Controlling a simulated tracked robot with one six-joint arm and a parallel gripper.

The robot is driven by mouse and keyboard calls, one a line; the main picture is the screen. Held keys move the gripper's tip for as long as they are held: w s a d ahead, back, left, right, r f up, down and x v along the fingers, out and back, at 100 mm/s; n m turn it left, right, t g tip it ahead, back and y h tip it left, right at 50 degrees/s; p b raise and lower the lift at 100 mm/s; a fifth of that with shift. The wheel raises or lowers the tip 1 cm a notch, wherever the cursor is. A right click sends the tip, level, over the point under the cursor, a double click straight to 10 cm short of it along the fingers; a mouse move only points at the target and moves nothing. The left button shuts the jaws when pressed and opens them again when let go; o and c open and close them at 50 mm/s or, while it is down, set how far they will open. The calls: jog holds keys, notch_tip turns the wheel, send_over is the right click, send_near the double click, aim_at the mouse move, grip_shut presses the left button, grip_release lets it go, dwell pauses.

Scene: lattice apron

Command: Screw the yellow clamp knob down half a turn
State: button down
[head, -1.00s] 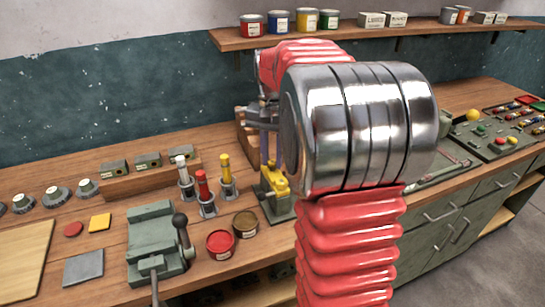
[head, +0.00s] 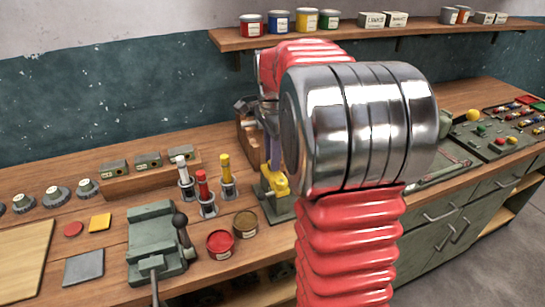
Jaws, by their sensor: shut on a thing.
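The yellow clamp knob (head: 276,184) sits on a dark green base plate (head: 279,213) on the bench, just left of my red arm. My gripper (head: 274,168) points down from above, its grey fingers reaching the knob and shut on it. My silver arm joint and red sleeve hide the right side of the gripper and part of the clamp. The exact finger contact is too small to see clearly.
White, red and yellow upright plungers (head: 206,192) stand close left of the clamp. Two open tins, one red (head: 220,243) and one brown (head: 245,223), stand in front. A green vise (head: 155,245) is further left. A wooden box (head: 246,137) stands behind the gripper.

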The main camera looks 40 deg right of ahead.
jog(key=shift+m, duration=0.4)
jog(key=c, duration=1.5)
grip_release()
jog(key=shift+c, duration=0.2)
jog(key=shift+r, duration=0.1)
notch_tip(320, 180, up, 14)
jog(key=shift+f, duration=0.2)
